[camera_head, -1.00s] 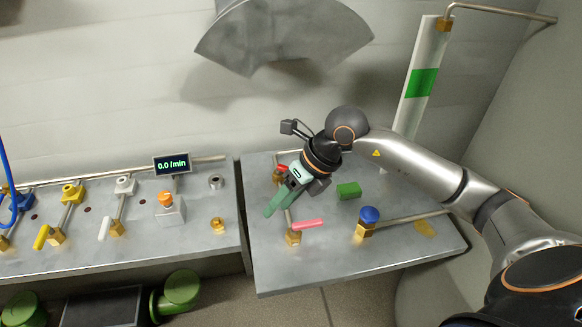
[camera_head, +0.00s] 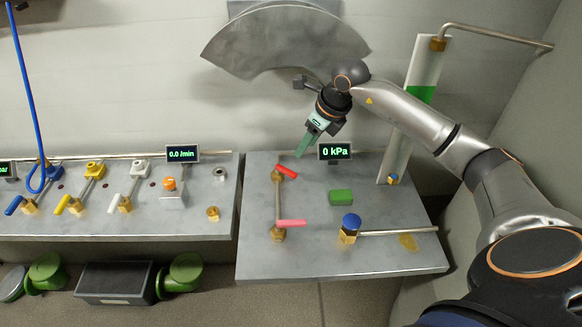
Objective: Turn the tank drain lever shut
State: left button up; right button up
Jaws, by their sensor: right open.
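No label shows which handle is the tank drain lever. On the right metal bench (camera_head: 330,258), a pink lever (camera_head: 291,223) points right from a brass valve at the front of a vertical pipe. A red lever (camera_head: 286,172) sits on another brass valve at the pipe's back end, tilted down to the right. A tall white column (camera_head: 398,150) with a green band (camera_head: 420,94) stands at the back right, partly behind my arm. My right gripper (camera_head: 304,148) is open and empty, above the bench's back edge, apart from both levers. My left gripper is out of view.
A blue knob (camera_head: 351,221) and a green block (camera_head: 341,197) are on the right bench. A display (camera_head: 335,151) reads 0 kPa beside the gripper. The left bench (camera_head: 110,222) holds several coloured levers and an orange knob (camera_head: 169,184). A grey curved hood (camera_head: 285,48) hangs above.

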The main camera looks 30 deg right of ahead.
aim_at(290, 172)
jog(key=x, duration=1.1)
jog(key=shift+a+f+p, duration=0.15)
jog(key=shift+f+p, duration=0.15)
jog(key=shift+p, duration=0.05)
grip_shut()
